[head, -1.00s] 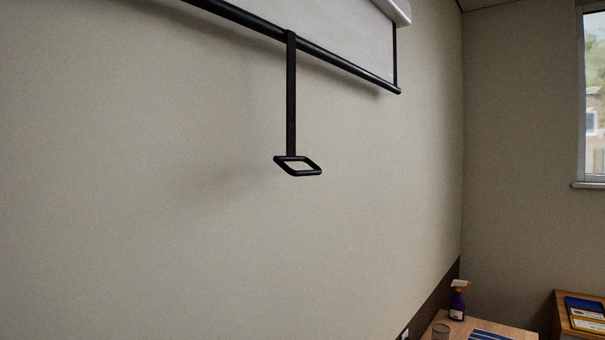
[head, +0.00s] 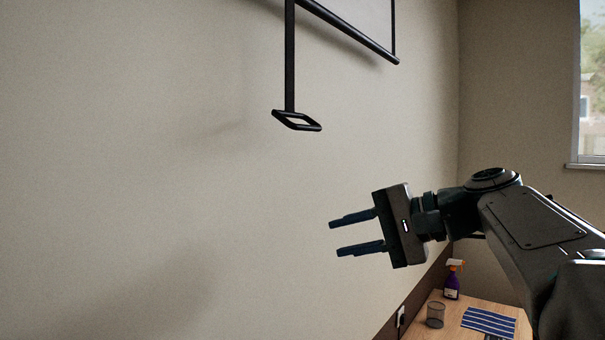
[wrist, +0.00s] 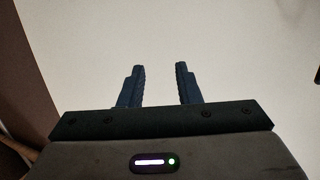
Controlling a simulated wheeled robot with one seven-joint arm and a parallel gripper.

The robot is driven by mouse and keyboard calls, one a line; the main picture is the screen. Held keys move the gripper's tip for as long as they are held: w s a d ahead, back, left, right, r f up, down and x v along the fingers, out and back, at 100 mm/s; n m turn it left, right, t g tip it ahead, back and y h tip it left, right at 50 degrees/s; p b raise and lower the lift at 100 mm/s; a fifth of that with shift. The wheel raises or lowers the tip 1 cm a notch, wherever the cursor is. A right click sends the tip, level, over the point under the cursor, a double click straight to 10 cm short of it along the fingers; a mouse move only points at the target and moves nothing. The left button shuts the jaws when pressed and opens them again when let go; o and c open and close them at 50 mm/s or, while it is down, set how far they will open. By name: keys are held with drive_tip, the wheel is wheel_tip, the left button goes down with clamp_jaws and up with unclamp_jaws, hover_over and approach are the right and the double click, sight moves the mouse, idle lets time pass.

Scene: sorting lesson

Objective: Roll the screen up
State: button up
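The projector screen (head: 368,14) is at the top of the head view, with a black bar (head: 350,33) along its lower edge. A black strap (head: 290,60) hangs from the bar and ends in a black loop handle (head: 284,119). My gripper (head: 333,239) is in the head view, below and to the right of the handle, apart from it. Its two fingers point left and are spread with nothing between them. The wrist view shows the same open fingers (wrist: 160,68) in front of bare wall. The handle is not seen there.
A wooden table (head: 455,312) stands low at the right with a spray bottle (head: 452,281), a mesh cup (head: 435,314) and a blue striped cloth (head: 488,322). A window (head: 592,85) is at the right. The wall around the handle is clear.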

drive_tip(key=d+r+n+y+b, duration=0.1)
drive_tip(key=d+r+y, duration=0.25)
drive_tip(key=r, duration=0.45)
drive_tip(key=n+g+y, duration=0.1)
drive_tip(key=n+y, duration=0.2)
approach(308, 127)
drive_tip(key=p+x, duration=0.3)
drive_tip(key=x, duration=0.7)
drive_tip(key=shift+w+a, duration=0.15)
drive_tip(key=shift+a, duration=0.1)
clamp_jaws()
